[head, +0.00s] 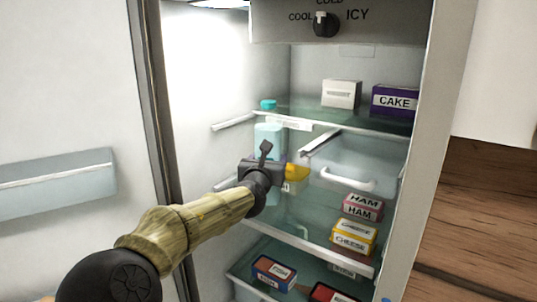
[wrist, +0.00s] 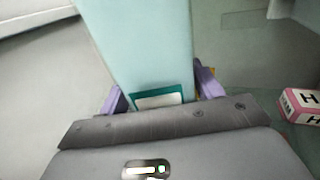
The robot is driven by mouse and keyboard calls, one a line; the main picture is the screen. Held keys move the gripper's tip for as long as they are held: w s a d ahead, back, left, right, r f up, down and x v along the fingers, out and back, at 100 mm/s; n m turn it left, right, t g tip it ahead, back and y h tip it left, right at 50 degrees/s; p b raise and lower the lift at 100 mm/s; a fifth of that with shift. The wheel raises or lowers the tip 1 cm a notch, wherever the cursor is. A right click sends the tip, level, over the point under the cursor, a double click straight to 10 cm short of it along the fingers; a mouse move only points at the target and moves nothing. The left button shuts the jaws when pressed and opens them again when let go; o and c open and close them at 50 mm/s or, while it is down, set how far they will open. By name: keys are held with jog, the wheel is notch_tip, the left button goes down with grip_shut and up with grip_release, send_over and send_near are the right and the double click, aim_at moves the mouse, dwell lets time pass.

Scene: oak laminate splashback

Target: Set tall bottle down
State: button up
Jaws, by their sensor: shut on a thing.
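The tall bottle (wrist: 140,45) is pale blue with a teal-edged label. In the wrist view it stands between the two purple fingers of my gripper (wrist: 158,97), which is shut on it. In the head view the bottle (head: 268,138) has a teal cap and looks upright inside the open fridge, on the left side. My gripper (head: 264,172) reaches in from the front and hides part of its body. The bottle's base is hard to make out, so I cannot tell whether it touches a shelf.
The fridge's middle shelf (head: 310,236) holds a ham box (head: 362,207), a cheese box (head: 353,236) and a yellow item (head: 296,172) beside my gripper. The upper shelf (head: 330,119) carries a cake box (head: 395,101) and a white box (head: 341,94). The open door is at left.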

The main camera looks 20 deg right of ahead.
jog(key=shift+w+f, duration=0.1)
jog(key=shift+f, duration=1.05)
jog(key=o, duration=1.8)
jog(key=b+v, duration=0.2)
jog(key=v, duration=1)
